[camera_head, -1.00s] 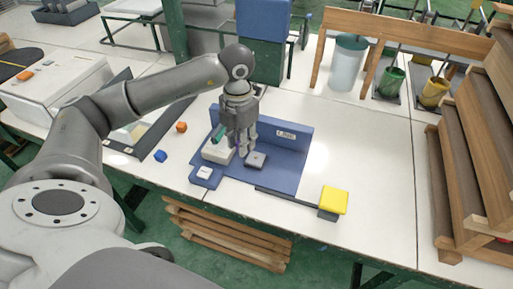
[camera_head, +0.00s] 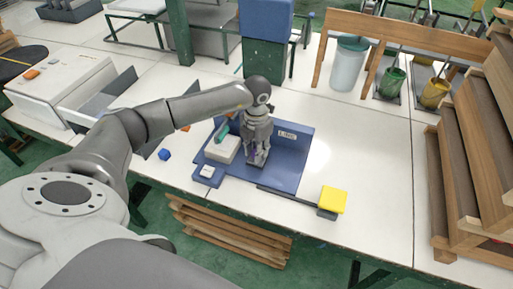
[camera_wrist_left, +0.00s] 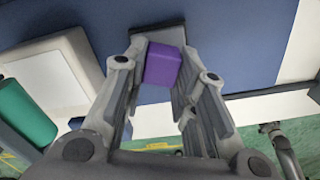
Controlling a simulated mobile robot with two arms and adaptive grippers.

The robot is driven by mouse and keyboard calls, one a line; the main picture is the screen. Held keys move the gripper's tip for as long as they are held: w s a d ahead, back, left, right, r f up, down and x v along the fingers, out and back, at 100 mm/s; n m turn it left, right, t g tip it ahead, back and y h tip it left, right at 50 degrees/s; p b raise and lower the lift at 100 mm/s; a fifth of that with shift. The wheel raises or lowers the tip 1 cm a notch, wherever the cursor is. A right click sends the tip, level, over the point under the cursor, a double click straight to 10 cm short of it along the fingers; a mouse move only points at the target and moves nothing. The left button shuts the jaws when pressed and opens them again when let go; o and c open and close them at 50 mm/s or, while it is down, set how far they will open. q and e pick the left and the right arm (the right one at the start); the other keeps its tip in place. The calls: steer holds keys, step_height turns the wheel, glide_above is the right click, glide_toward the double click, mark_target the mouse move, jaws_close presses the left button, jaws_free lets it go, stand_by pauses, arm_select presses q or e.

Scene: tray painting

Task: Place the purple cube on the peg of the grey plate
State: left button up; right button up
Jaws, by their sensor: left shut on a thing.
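The purple cube (camera_wrist_left: 163,65) is held between the two fingers of my left gripper (camera_wrist_left: 164,58) in the left wrist view. In the head view my left gripper (camera_head: 256,160) points down over the blue fixture, and only a sliver of purple shows between its fingers. The grey plate (camera_wrist_left: 158,30) is a dark square just beyond the cube in the wrist view. The gripper covers most of the plate in the head view. Its peg is hidden, and I cannot tell whether the cube touches the plate.
The blue fixture (camera_head: 290,172) has an upright back wall. A white block (camera_head: 222,150) with a green cylinder (camera_head: 221,132) stands left of the gripper. A yellow block (camera_head: 332,199) sits to the right. A blue cube (camera_head: 164,154) lies left.

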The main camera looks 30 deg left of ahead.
arm_select(q)
steer(key=shift+f, duration=0.15)
steer(key=o, duration=0.9)
steer(key=shift+c, duration=0.2)
steer(key=shift+r, duration=0.2)
step_height(320, 180, up, 12)
steer(key=b, duration=0.2)
